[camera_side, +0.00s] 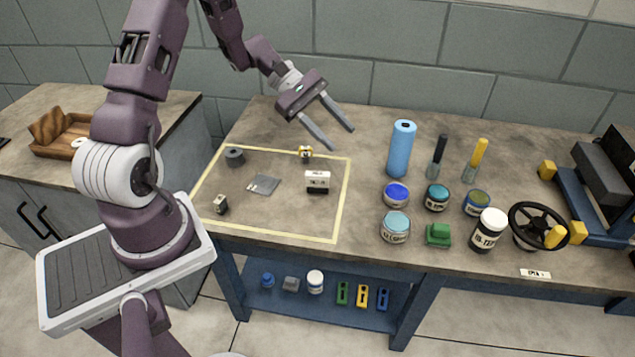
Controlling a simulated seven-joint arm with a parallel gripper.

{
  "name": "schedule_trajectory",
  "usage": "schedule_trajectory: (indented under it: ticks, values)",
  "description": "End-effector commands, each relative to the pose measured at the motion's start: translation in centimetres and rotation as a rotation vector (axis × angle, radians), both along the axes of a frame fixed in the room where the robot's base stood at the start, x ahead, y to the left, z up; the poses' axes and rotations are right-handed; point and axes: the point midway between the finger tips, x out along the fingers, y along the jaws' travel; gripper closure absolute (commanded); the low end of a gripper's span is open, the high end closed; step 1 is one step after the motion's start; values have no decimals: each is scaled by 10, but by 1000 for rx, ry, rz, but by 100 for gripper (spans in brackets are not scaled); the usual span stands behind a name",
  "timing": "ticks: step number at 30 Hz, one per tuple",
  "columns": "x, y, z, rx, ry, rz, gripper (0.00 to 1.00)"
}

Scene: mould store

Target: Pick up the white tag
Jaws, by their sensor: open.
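My gripper (342,139) is open and empty, with its two fingers apart, above the back right of a yellow-taped square (288,232) on the bench. I cannot tell for sure which thing is the white tag. A flat grey piece (266,184) with a small white patch at its left lies mid-square. A white-topped block with a dark lower part (317,181) stands near the square's right side. A small yellow and white piece (306,152) sits at the back edge, below and left of the fingertips. A small pale and dark piece (221,204) stands at front left.
A dark grey round piece (234,156) sits at the square's back left. Right of the square stand a tall blue cylinder (401,150), several jars and a black handwheel (538,224). A white label (535,274) is on the bench's front edge. The square's front right is clear.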

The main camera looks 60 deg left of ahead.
Motion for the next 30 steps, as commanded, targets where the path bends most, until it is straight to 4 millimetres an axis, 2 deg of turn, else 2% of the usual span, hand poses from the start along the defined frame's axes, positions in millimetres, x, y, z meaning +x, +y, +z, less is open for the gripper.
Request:
schedule_trajectory:
  ticks: [1,3,6,9,14,21,25,30]
  values:
    - [5,27,-39,-100,53,142,56]
    - [8,60,-86,-216,102,329,56]
    - [1,93,-143,-334,153,539,56]
    - [-7,109,-175,-396,182,658,56]
    - [-2,107,-192,-417,191,700,56]
    - [24,78,-212,-414,193,696,56]
    - [36,70,-217,-414,192,698,56]
    - [37,70,-218,-413,192,699,56]
